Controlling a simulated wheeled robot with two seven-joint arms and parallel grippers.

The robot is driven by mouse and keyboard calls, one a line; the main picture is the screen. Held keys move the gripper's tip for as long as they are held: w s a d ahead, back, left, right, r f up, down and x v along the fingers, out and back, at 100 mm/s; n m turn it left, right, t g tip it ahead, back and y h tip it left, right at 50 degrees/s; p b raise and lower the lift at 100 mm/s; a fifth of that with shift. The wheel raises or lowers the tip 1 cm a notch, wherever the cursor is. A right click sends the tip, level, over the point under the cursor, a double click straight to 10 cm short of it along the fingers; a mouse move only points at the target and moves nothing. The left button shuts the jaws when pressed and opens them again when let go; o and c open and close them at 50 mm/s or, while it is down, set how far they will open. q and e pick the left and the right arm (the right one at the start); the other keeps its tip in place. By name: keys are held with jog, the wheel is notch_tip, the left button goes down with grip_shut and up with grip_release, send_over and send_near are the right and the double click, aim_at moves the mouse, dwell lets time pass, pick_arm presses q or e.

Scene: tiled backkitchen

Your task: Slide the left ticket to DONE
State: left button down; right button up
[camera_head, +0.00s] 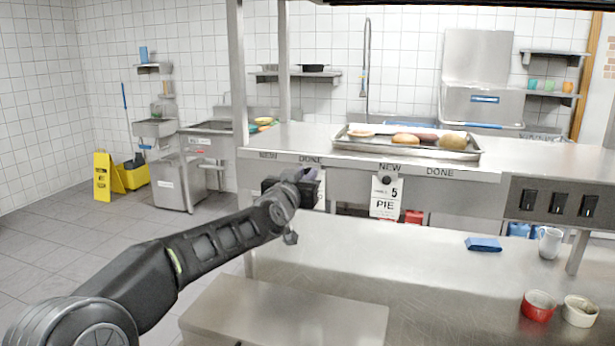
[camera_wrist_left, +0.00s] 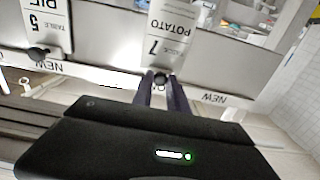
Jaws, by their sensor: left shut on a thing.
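The left ticket, a white card reading POTATO and 7 (camera_wrist_left: 172,35), hangs from the steel rail. In the head view only a sliver of it (camera_head: 320,190) shows behind my left gripper (camera_head: 308,176). My left gripper (camera_wrist_left: 160,92) is shut on the ticket's dark round knob (camera_wrist_left: 161,78). The knob is at the left DONE label (camera_head: 310,160), right of the left NEW label (camera_head: 268,155); in the wrist view the fingers hide most of DONE. The other ticket, PIE 5 (camera_head: 386,198), hangs under the right NEW label (camera_head: 390,167). My right gripper is out of view.
A tray of food (camera_head: 400,145) stands on the shelf above the rail. Black switches (camera_head: 558,203) sit at the right of the rail. The steel counter (camera_head: 400,260) below is mostly clear, with a blue cloth (camera_head: 483,244), a white jug (camera_head: 549,242) and two small bowls at right.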

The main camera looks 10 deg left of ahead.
pick_arm(q)
jog(key=shift+d, duration=0.2)
jog(key=c, duration=1.5)
grip_release()
jog(key=shift+d, duration=0.15)
jog(key=shift+o, duration=1)
jog(key=shift+s, duration=0.15)
jog(key=s+b, duration=0.1)
jog(key=s, duration=0.6)
jog(key=shift+s+a+b, duration=0.25)
jog(key=shift+a+b, duration=0.1)
